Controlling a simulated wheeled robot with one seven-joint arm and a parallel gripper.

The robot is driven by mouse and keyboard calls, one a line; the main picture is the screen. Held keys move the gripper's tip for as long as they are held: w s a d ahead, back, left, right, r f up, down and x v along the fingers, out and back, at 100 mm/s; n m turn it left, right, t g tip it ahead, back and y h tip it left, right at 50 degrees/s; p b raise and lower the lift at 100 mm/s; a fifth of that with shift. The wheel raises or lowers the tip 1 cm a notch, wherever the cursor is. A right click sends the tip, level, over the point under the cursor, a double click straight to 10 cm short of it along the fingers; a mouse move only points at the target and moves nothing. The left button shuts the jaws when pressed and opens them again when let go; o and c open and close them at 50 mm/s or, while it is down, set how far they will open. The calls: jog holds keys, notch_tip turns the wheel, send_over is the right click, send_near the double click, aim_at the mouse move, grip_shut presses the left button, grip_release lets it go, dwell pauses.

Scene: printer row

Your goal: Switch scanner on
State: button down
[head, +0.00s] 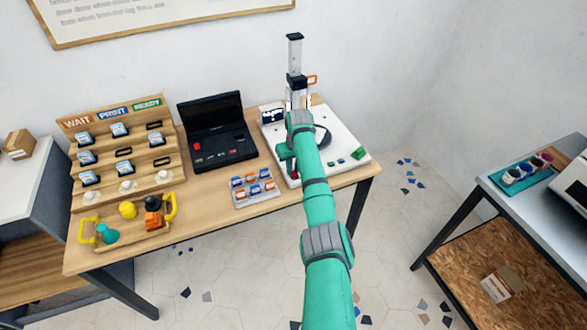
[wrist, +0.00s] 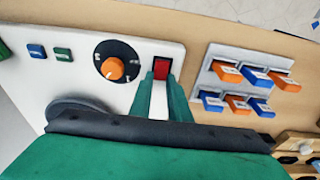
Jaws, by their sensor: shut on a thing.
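The scanner is a white flat base (head: 345,139) with an upright column (head: 295,55) at its back, on the right end of the wooden table. In the wrist view its white panel (wrist: 75,70) carries a dial with an orange knob (wrist: 113,69), two small buttons, and a red switch (wrist: 161,67). My gripper (wrist: 160,80) is down at the panel, its green fingers on either side of the red switch and shut on it. The switch's lower part is hidden by the fingers. In the head view my arm covers part of the scanner and the fingertips are hard to make out.
A tray of blue and orange cartridges (head: 236,197) lies left of the scanner, close to my gripper. A black laptop-like device (head: 218,130), a stepped rack (head: 160,157) and a yellow-handled tray (head: 150,232) stand further left. Another table (head: 545,205) is at the right.

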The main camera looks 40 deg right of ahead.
aim_at(294, 172)
jog(key=shift+d+f+g, duration=0.1)
jog(key=shift+d+g, duration=0.15)
jog(key=shift+g, duration=0.45)
jog(key=c, duration=1.7)
grip_release()
jog(key=shift+o, duration=0.2)
jog(key=shift+a, duration=0.1)
jog(key=shift+w, duration=0.1)
jog(key=shift+r, duration=0.55)
notch_tip(294, 172, up, 10)
jog(key=shift+f, duration=0.15)
jog(key=shift+s, duration=0.2)
